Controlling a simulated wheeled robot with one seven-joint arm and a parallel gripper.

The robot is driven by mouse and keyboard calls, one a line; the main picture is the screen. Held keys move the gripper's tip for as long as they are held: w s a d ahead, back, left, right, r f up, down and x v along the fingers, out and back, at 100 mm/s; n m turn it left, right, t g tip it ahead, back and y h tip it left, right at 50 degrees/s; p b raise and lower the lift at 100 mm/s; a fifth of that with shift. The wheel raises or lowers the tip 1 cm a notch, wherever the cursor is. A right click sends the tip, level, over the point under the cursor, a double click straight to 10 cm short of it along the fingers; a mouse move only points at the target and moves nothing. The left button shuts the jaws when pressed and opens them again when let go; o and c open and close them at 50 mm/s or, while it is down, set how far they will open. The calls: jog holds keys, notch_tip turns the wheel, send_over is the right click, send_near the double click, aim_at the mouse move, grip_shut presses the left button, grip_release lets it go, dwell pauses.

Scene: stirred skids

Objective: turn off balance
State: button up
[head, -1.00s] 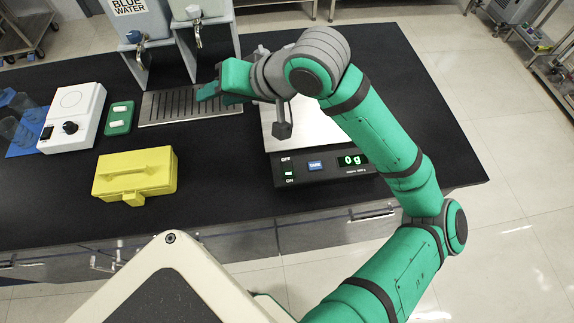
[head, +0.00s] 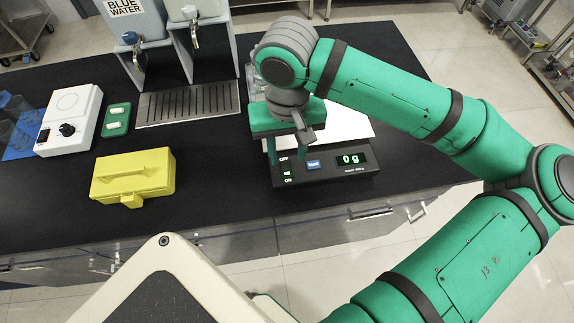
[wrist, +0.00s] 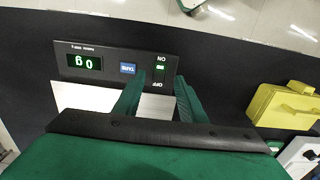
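The balance (head: 330,165) sits near the front edge of the black bench, with a white pan and a dark front panel. Its display (head: 351,159) is lit and reads 0 g. The OFF/ON switch (head: 287,170) is at the panel's left end, with a lit green part by ON; it also shows in the wrist view (wrist: 160,72). A blue TARE button (wrist: 128,68) is beside it. My gripper (wrist: 157,95) points down over the panel, its two green fingers apart with nothing between them. The fingertips lie near the OFF side of the switch; contact cannot be told.
A yellow box (head: 133,178) stands left of the balance. A white stirrer (head: 70,118), a green tray (head: 118,120) and a drip grate (head: 188,104) are farther left and back. Water dispensers (head: 140,30) stand at the back. Bench between box and balance is clear.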

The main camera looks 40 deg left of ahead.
aim_at(287, 174)
notch_tip(287, 174, down, 7)
jog(key=shift+f, duration=0.1)
dwell(0.3)
